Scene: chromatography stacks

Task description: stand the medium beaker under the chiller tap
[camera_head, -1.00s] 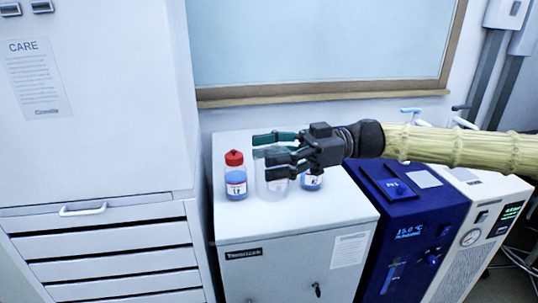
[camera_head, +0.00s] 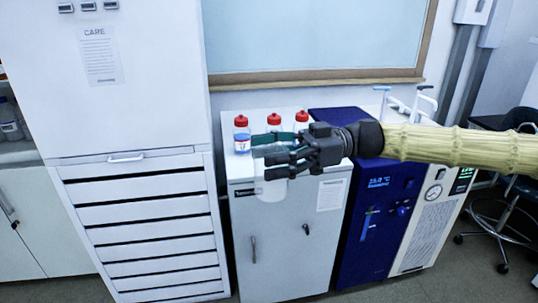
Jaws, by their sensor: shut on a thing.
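My gripper (camera_head: 266,150) is shut on a translucent beaker (camera_head: 271,187). The beaker hangs upright below the fingers, in front of the grey cabinet's upper front edge, and the fingers hide its upper part. The dark blue unit (camera_head: 376,220) with a temperature display stands right of the cabinet and looks like the chiller.
Three red-capped bottles stand on the grey cabinet (camera_head: 240,170): one at left (camera_head: 242,138), one in the middle (camera_head: 273,121), one at right (camera_head: 302,119). A tall drawer cabinet (camera_head: 130,90) is at left. A white unit with a gauge (camera_head: 425,225) and a stool (camera_head: 505,225) are at right.

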